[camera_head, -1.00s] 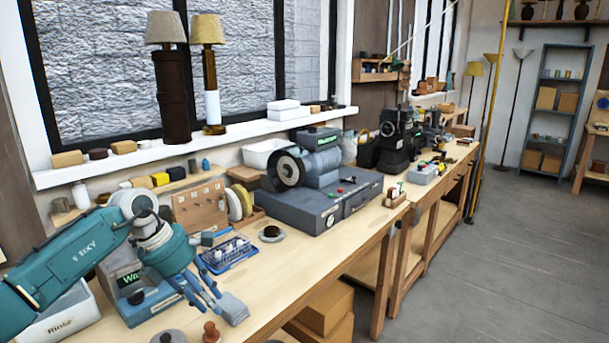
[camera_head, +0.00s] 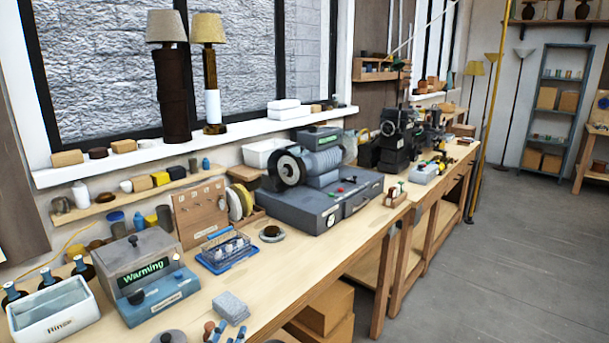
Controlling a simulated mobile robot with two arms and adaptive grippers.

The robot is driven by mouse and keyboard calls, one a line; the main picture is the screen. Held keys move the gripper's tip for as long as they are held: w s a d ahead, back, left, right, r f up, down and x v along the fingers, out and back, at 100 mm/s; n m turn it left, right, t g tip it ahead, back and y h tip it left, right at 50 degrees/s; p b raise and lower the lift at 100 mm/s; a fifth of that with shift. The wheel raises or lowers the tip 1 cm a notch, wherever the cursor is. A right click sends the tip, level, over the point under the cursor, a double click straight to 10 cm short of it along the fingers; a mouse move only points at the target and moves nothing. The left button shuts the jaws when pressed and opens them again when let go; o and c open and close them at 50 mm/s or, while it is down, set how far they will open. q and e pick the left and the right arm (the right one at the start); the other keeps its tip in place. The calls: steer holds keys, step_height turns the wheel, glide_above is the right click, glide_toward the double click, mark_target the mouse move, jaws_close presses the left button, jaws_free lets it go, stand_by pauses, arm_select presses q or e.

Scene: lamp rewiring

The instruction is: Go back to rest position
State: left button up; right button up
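Only the tips of my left gripper (camera_head: 229,335) show, at the bottom edge of the head view, in front of the workbench (camera_head: 285,280). Two teal fingertips stand apart with nothing seen between them, so it looks open and empty. The rest of my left arm is out of the picture. My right gripper is not in view. A stack of grey pads (camera_head: 230,307) lies on the bench just beyond the fingertips, apart from them in the picture.
A grey-blue warming unit (camera_head: 150,280), a white rinse tub (camera_head: 52,310) and a blue rack (camera_head: 228,252) stand on the bench. A large grey machine (camera_head: 325,205) is farther back. Lamps (camera_head: 172,80) stand on the sill. Open floor (camera_head: 500,260) lies to the right.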

arm_select(q)
steer(key=s+a+f+n+g+y, duration=0.1)
steer(key=s+a+f+n+g, duration=0.15)
steer(key=s+f, duration=0.4)
steer(key=s+a+f+n+g, duration=0.2)
steer(key=s+f+g, duration=0.2)
steer(key=s+f, duration=0.25)
steer(key=s+f+n+g, duration=0.1)
steer(key=s+f+g, duration=0.2)
steer(key=s, duration=0.6)
steer(key=s+f+n+g, duration=0.2)
steer(key=s, duration=0.6)
step_height(320, 180, down, 28)
steer(key=s+g, duration=0.2)
steer(key=s, duration=0.1)
steer(key=s+a+f, duration=0.3)
steer(key=s+f, duration=1.1)
steer(key=s, duration=0.2)
steer(key=shift+s+a+f+m+g, duration=0.15)
steer(key=shift+f+m+g, duration=0.15)
steer(key=shift+m+g, duration=0.15)
